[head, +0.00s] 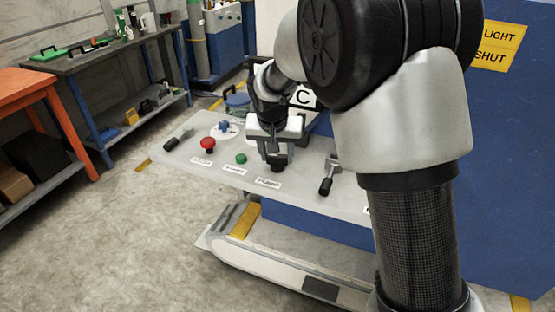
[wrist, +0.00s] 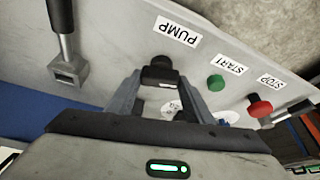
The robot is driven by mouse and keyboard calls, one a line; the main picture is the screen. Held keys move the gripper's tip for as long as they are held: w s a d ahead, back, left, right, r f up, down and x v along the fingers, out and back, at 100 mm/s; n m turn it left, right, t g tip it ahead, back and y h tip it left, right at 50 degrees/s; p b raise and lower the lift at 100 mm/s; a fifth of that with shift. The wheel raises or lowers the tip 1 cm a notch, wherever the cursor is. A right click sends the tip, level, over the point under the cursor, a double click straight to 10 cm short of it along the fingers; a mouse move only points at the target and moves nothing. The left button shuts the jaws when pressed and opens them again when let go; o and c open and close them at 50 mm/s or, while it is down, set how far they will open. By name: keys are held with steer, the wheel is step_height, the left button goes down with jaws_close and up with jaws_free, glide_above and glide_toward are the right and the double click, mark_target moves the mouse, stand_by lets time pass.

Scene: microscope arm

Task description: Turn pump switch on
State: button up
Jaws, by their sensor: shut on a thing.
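The pump switch is a black knob (wrist: 160,71) on the pale sloped panel (wrist: 105,20), beside a white PUMP label (wrist: 177,31). It also shows in the head view (head: 277,164), under my gripper (head: 276,152). In the wrist view my gripper (wrist: 160,83) has its two fingers on either side of the knob and is shut on it. The fingers partly hide the knob's sides. Which way the knob is turned cannot be told.
A green START button (head: 241,158) and a red STOP button (head: 208,144) stand left of the knob in the head view. A black-handled lever (head: 327,182) stands to its right, and another (head: 177,140) at the panel's left end.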

steer(key=shift+a+m+h+b, duration=0.1)
steer(key=shift+m+h+b, duration=0.35)
steer(key=shift+m, duration=1.05)
steer(key=o, duration=1)
steer(key=shift+o, duration=0.2)
steer(key=p+v, duration=0.2)
steer(key=v, duration=1.5)
steer(key=shift+w+a+r+p, duration=0.15)
steer(key=shift+a+r+p, duration=0.1)
steer(key=shift+r+p, duration=0.05)
steer(key=shift+d, duration=0.1)
